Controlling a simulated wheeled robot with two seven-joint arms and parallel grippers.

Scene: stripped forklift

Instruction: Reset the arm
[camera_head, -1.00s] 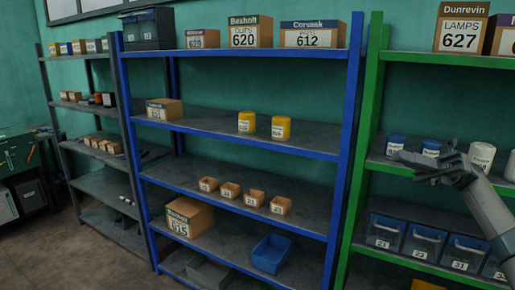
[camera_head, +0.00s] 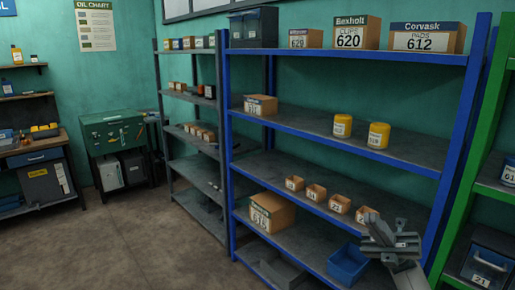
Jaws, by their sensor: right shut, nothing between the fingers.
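My right gripper (camera_head: 382,228) shows at the lower right of the head view, in front of the blue shelf unit (camera_head: 465,130). Its fingers are shut with nothing between them. It partly hides the rightmost small orange bin on the third shelf. My left gripper is not in view.
The blue unit holds boxes, two yellow jars (camera_head: 378,135), several small orange bins (camera_head: 316,192) and a blue bin (camera_head: 348,263). A green shelf unit (camera_head: 484,140) stands at the right. A grey shelf unit, green cabinet (camera_head: 112,118) and workbench (camera_head: 35,157) stand left. Floor is clear at lower left.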

